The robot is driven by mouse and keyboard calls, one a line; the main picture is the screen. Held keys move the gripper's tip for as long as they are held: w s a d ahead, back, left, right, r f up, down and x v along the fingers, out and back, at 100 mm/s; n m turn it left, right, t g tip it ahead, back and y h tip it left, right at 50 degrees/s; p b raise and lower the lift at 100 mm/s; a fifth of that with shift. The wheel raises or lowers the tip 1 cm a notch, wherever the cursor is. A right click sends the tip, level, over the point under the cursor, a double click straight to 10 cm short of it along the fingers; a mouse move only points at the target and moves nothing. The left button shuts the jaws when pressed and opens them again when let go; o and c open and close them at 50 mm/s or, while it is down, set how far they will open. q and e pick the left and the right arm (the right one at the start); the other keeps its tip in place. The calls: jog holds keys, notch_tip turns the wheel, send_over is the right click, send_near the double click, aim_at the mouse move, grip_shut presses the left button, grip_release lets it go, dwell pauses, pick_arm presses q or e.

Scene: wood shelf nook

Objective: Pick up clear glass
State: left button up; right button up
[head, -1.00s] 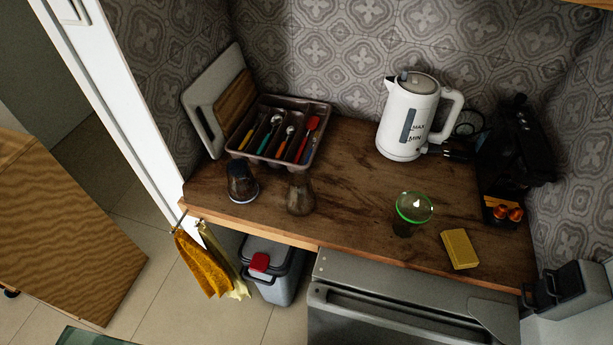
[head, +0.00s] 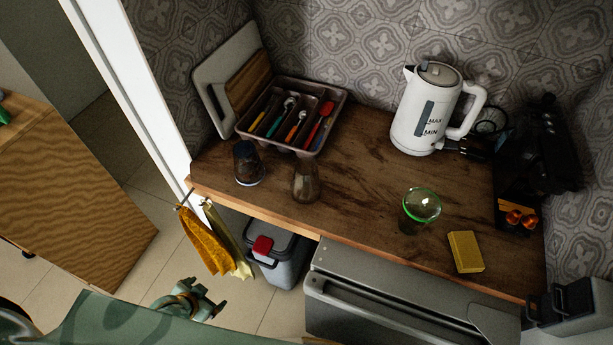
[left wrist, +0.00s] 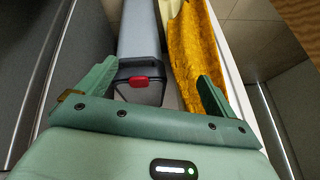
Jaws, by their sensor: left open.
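Three glasses stand on the wooden counter. A clear, see-through glass (head: 306,182) with a brownish look stands near the front edge, left of centre. A dark glass (head: 247,163) stands to its left. A see-through glass with a green rim (head: 419,211) stands further right. I cannot be sure from looks alone which one the task means. My left gripper (head: 212,300) is low in front of the counter, below and apart from all the glasses. In the left wrist view it is open and empty (left wrist: 155,88). My right gripper is not in view.
A cutlery tray (head: 335,95) stands behind the glasses, a white kettle (head: 425,115) at the back. A yellow sponge (head: 466,252) lies at the front right. The counter's middle is clear.

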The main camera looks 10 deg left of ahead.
pick_arm(q)
jog(key=w+d+r+t+h, duration=0.2)
jog(key=w+d+r+t, duration=0.1)
jog(key=w+r, duration=0.7)
jog(key=m+t+h, duration=0.2)
jog(key=h, duration=0.3)
send_near(296, 190)
jog(key=b+x, duration=0.3)
jog(key=x, duration=0.5)
jog(key=b+x, duration=0.1)
jog(key=x, duration=0.4)
jog(key=shift+w+d, duration=0.25)
jog(key=shift+d, duration=0.05)
jog(key=shift+r, duration=0.1)
jog(key=shift+c, duration=1.2)
jog(key=c, duration=0.9)
